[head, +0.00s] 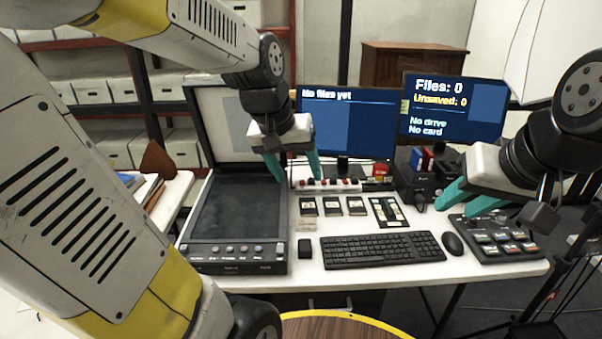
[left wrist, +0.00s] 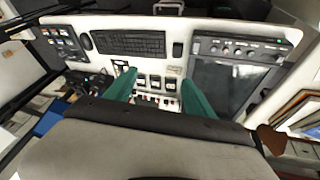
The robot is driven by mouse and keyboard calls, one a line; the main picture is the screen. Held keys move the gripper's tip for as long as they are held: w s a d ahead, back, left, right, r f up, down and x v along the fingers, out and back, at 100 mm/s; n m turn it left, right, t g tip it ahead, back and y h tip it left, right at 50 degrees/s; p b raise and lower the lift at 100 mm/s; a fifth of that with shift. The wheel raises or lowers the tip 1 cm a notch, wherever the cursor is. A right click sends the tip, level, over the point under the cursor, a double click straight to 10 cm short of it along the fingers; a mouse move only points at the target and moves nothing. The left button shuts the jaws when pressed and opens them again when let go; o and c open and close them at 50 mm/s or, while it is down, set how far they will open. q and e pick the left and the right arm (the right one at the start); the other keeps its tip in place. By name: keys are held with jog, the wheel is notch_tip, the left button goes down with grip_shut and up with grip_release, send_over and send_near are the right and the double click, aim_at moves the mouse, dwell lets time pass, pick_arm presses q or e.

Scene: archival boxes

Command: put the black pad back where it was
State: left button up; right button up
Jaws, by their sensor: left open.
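A small black block (head: 305,249), possibly the black pad, sits on the white table between the scanner and the keyboard. It also shows in the left wrist view (left wrist: 177,50). Three small black cards (head: 333,206) lie in a row behind the keyboard. I cannot tell for certain which item is the pad. My left gripper (head: 293,175) is open and empty above the table's back part, near the red-switched strip; the left wrist view shows its green fingers apart (left wrist: 158,88). My right gripper (head: 468,202) is open and empty over the right side, near the button panel.
The scanner (head: 188,257) stands at left with its lid (head: 225,120) up. The keyboard (head: 382,248), mouse (head: 452,244) and button panel (head: 497,252) fill the front right. Two monitors (head: 345,125) (head: 453,105) stand behind. Bare table shows around the cards.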

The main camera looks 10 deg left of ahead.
pick_arm(q)
jog(key=s+r+m+t, duration=0.1)
jog(key=s+r, duration=0.2)
jog(key=s, duration=0.5)
jog(key=shift+s+d+t, duration=0.3)
jog(key=shift+s+t, duration=0.1)
